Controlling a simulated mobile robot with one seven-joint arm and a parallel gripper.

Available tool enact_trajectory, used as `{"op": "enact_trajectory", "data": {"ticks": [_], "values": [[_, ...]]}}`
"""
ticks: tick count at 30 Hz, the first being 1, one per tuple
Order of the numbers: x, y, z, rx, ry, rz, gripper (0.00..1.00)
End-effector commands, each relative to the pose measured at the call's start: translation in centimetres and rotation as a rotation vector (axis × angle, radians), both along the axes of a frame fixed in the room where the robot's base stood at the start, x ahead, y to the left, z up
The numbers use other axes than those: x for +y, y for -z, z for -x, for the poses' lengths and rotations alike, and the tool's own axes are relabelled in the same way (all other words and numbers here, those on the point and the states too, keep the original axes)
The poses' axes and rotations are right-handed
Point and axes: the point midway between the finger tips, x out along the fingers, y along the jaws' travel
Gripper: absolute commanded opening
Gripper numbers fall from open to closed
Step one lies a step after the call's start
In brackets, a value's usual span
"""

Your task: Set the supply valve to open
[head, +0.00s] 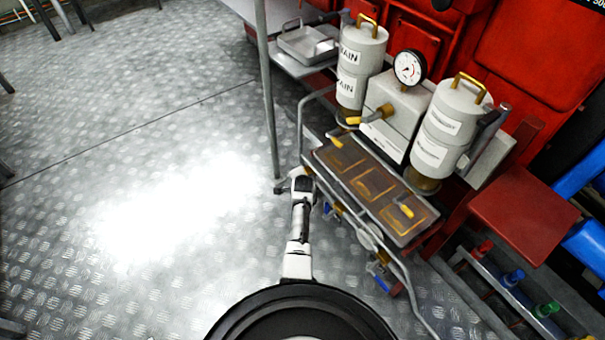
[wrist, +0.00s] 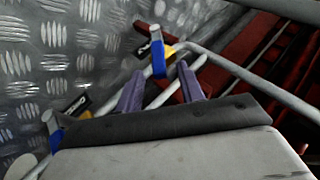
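A blue valve handle (wrist: 158,60) with a pale end stands ahead between my fingertips in the wrist view, with a yellow part behind it. My gripper (wrist: 160,70) is open, its two purple-grey fingers apart; I cannot tell whether either touches the handle. A second blue handle (wrist: 52,124) lies to the left, beside a dark tag (wrist: 79,107). The tag writing is unreadable, so I cannot tell which valve is the supply valve. In the head view my gripper (head: 301,176) is beside the bench rail; blue handles show below the bench (head: 327,208) and lower right (head: 378,282).
A grey pipe rail (head: 403,270) runs along the bench front, close to my gripper. A thin post (head: 266,95) stands just behind it. White canisters (head: 361,62), a gauge (head: 409,67) and a tray (head: 375,187) are on the bench. The floor at left is open.

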Motion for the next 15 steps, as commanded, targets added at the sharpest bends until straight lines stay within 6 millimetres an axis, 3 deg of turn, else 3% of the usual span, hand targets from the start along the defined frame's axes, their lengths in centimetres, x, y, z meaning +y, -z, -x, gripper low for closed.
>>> {"op": "enact_trajectory", "data": {"ticks": [1,15], "values": [[0.0,-1.1,0.5,0.001,0.000,0.000,0.38],[0.1,-5.1,4.2,0.000,-0.001,-0.001,0.38]]}}
